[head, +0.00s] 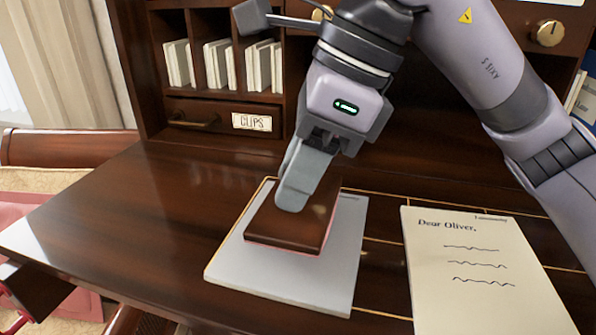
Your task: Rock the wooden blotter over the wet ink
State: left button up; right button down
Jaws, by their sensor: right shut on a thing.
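The wooden blotter (283,231) is a dark brown block with a thin pinkish edge along its underside. It is over a pale grey-white pad (235,262) in the middle of the desk. My right gripper (296,196) comes down from above and is shut on the blotter; its fingers hide the grip point. I cannot tell whether the blotter is tilted or flat on the pad. A cream letter (480,275) headed "Dear Oliver," with several wavy ink lines lies to the right of the pad, apart from the blotter. My left gripper is not in view.
The brown desk top (130,215) is clear to the left of the pad. Behind stand cubbyholes with cream envelopes (217,65) and a drawer labelled "CLIPS" (252,122). A chair (65,148) is beyond the desk's left edge. My right arm spans the upper right.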

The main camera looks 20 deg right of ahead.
jog(key=shift+r+p, duration=1.8)
jog(key=shift+r, duration=0.85)
